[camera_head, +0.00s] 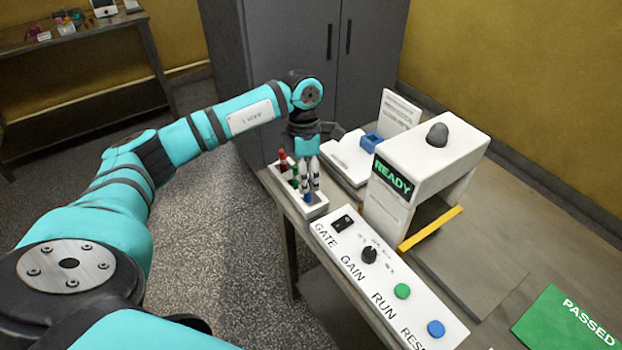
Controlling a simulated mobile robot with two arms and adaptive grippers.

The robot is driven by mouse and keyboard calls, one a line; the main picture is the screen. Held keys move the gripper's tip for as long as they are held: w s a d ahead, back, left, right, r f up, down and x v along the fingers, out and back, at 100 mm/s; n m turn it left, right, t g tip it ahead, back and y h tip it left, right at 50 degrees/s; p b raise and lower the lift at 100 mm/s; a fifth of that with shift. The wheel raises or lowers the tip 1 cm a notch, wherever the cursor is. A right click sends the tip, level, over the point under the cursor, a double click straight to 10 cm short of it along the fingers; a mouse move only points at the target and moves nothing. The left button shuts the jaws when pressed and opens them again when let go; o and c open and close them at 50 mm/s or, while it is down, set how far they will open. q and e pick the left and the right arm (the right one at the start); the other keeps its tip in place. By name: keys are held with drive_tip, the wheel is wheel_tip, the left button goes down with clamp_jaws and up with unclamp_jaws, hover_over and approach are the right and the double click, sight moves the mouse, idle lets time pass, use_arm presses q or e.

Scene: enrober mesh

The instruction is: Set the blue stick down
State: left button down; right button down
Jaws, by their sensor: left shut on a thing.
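The white holder (306,213) stands at the table's near left corner, with red and green sticks upright in its left part. My left gripper (310,185) points down over the holder's right end. Its fingers are shut on the blue stick (308,197), of which only a little blue shows low between the fingertips. The stick's lower end is at the holder; I cannot tell whether it is seated in a slot or just above it. My right gripper is out of view.
A control panel (385,290) with a knob and buttons lies in front of the holder. A white machine (430,165) reading READY stands behind it. A white tray with a blue block (371,140) sits at the back. A green PASSED mat (570,322) lies at right.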

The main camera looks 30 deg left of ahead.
use_arm(q)
drive_tip(key=f, duration=0.1)
drive_tip(key=w+f+p, duration=0.1)
drive_tip(key=f+p, duration=0.1)
drive_tip(key=shift+w+f, duration=0.25)
drive_tip(key=shift+w, duration=0.05)
drive_tip(key=shift+f, duration=0.15)
drive_tip(key=shift+f+b, duration=0.2)
drive_tip(key=shift+b, duration=0.15)
drive_tip(key=c, duration=1.2)
unclamp_jaws()
drive_tip(key=shift+r, duration=0.1)
